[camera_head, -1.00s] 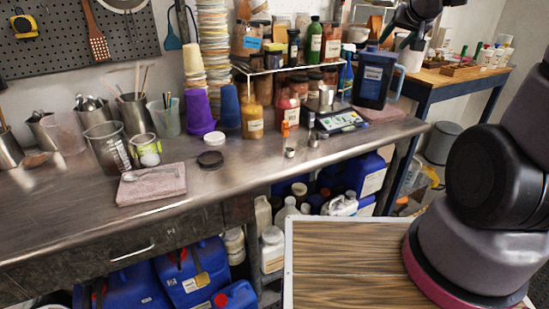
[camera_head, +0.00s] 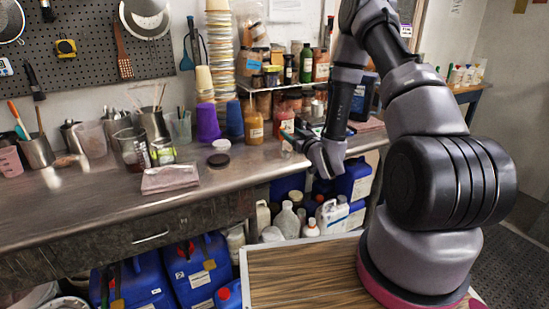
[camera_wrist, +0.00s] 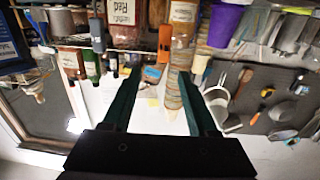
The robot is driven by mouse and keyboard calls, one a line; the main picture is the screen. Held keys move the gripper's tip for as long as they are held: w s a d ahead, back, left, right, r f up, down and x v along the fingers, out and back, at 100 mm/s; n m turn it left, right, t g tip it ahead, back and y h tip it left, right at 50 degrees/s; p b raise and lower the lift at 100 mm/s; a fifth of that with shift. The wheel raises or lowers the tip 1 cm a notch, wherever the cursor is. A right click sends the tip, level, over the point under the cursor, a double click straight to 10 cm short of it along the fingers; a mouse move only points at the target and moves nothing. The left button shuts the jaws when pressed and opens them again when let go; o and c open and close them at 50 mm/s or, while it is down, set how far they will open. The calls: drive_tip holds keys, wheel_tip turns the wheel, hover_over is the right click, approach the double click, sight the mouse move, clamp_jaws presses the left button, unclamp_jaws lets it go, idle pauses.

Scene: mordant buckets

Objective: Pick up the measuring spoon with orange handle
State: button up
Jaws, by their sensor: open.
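I cannot clearly make out a measuring spoon with an orange handle in either current view. My gripper (camera_head: 288,139) is over the right part of the steel bench (camera_head: 110,210), beside the jars, and hides part of that area. In the wrist view the two dark green fingers of my gripper (camera_wrist: 160,76) are apart, and I see nothing held between them. The wrist picture is upside down. A folded pink cloth (camera_head: 170,179) lies near the bench's front edge.
Jars and bottles crowd the rack behind my gripper, with a yellow-orange bottle (camera_head: 254,124) to its left. Blue canisters (camera_head: 195,270) sit under the bench. The front strip of bench is mostly clear.

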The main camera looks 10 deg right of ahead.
drive_tip(key=x, duration=1)
drive_tip(key=shift+a+f, duration=0.3)
drive_tip(key=shift+f, duration=0.1)
clamp_jaws()
